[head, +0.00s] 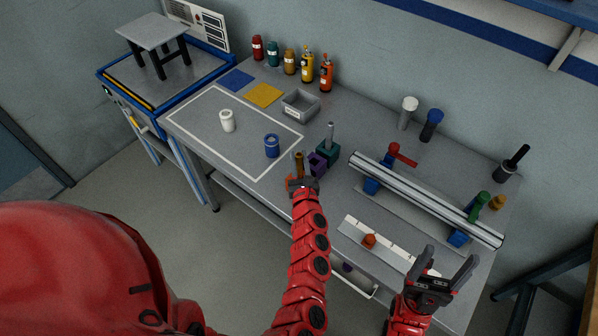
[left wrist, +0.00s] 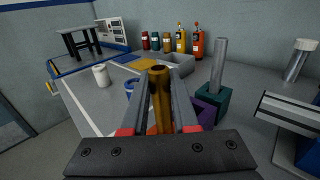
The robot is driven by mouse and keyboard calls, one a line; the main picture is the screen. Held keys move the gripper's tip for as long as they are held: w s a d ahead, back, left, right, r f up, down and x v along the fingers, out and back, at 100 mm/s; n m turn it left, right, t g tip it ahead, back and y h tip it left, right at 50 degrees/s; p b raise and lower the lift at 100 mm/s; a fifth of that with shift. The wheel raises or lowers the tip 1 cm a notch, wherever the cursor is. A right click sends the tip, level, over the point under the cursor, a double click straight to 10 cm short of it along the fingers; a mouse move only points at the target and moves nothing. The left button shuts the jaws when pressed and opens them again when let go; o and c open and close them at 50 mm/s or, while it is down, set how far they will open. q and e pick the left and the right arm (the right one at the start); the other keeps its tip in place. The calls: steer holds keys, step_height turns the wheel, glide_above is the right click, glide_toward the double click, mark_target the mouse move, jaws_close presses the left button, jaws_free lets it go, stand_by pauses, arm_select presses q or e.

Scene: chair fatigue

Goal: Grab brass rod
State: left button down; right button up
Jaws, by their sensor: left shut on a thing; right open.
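The brass rod (left wrist: 160,95) stands upright between the fingers of my left gripper (left wrist: 158,105) in the left wrist view. The gripper is shut on it. In the head view the rod's top (head: 298,161) shows just beyond my left gripper (head: 301,184), at the table's front edge. The rod's lower end is hidden by the gripper; an orange block (head: 290,181) shows beside it. My right gripper (head: 443,268) is open and empty, over the front right of the table.
A purple block (head: 317,163) and a teal block with a grey rod (head: 330,140) stand close by on the right. A blue cup (head: 271,146) and a white cup (head: 227,121) stand left. A silver rail (head: 425,198) lies right. A grey bin (head: 300,106) sits behind.

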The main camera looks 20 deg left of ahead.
stand_by(0.4)
arm_select(q)
steer(key=shift+r+b, duration=0.4)
steer(key=shift+r, duration=0.35)
step_height(320, 180, up, 8)
steer(key=shift+f+b, duration=0.25)
steer(key=shift+b, duration=0.6)
steer(key=shift+r, duration=0.55)
steer(key=shift+f, duration=0.15)
